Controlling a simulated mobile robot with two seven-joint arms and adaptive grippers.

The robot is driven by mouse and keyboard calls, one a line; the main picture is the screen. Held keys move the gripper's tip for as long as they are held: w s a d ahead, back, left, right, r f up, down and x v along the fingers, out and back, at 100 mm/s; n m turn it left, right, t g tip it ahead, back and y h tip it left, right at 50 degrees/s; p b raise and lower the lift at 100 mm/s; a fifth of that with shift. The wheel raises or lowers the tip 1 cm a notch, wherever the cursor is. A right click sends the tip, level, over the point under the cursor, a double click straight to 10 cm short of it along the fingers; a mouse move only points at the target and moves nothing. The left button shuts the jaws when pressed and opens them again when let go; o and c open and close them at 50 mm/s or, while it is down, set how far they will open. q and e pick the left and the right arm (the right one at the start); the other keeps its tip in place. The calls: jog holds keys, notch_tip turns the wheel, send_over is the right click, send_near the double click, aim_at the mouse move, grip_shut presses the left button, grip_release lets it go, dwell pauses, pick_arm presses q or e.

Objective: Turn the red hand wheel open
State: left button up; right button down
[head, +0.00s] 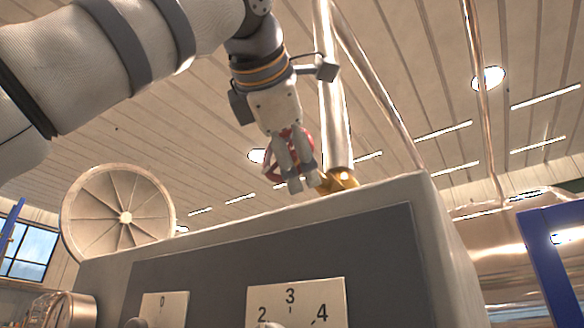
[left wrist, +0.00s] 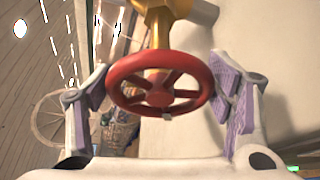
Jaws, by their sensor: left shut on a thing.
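The red hand wheel (left wrist: 159,98) fills the middle of the left wrist view, with its spokes and hub facing the camera. It sits on a brass valve (left wrist: 158,30). In the head view only parts of the red wheel (head: 309,146) show behind my left gripper (head: 297,184), whose fingers hide much of it. The brass valve (head: 341,180) shows just right of the fingers. My left gripper is shut on the wheel, with one purple-padded finger on each side of the rim. My right gripper is not in view.
A large pale cabinet (head: 450,255) with a grey panel and numbered dials (head: 296,292) stands below the wheel. A shiny vertical pipe (head: 333,110) rises from the valve, close to my left gripper. A round spoked disc (head: 150,210) stands at left, a blue frame (head: 540,265) at right.

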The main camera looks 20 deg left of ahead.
pick_arm(q)
jog(key=o, duration=1.1)
jog(key=shift+o, duration=0.2)
jog(key=s+r, duration=0.1)
jog(key=s, duration=1.1)
jog(key=shift+r, duration=0.25)
jog(key=shift+d, duration=0.15)
